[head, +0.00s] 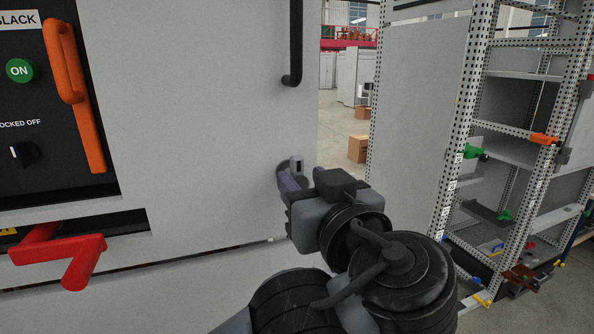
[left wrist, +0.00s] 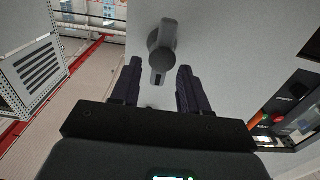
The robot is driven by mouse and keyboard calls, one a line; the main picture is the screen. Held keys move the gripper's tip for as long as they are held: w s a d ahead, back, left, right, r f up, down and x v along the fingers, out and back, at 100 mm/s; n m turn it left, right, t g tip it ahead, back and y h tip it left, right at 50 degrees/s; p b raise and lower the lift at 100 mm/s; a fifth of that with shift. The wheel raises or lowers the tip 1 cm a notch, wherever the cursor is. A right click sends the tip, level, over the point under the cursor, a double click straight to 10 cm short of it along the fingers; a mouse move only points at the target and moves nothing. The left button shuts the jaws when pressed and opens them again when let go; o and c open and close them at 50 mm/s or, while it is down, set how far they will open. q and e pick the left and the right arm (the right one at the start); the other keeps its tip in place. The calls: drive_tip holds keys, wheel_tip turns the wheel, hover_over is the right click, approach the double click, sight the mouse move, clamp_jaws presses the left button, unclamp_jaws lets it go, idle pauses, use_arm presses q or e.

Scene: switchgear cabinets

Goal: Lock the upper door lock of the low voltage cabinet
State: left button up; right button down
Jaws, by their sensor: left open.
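The grey door lock (head: 297,164) sits on the light grey cabinet door (head: 210,120) near its right edge, partly hidden behind my left gripper (head: 295,180). In the left wrist view the lock (left wrist: 162,46) shows as a dark grey rounded knob with a lever. My left gripper (left wrist: 159,76) is open, with its two dark fingers on either side of the lever's near end. I cannot tell whether either finger touches it. My right gripper is not in view.
A black panel with an orange handle (head: 75,80) and a green ON button (head: 19,70) is at left, above a red handle (head: 62,255). A black door handle (head: 295,45) is above the lock. A perforated metal frame (head: 460,130) with shelves stands at right.

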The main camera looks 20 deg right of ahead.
sight(299, 177)
use_arm(q)
drive_tip(key=shift+w, duration=1.75)
clamp_jaws()
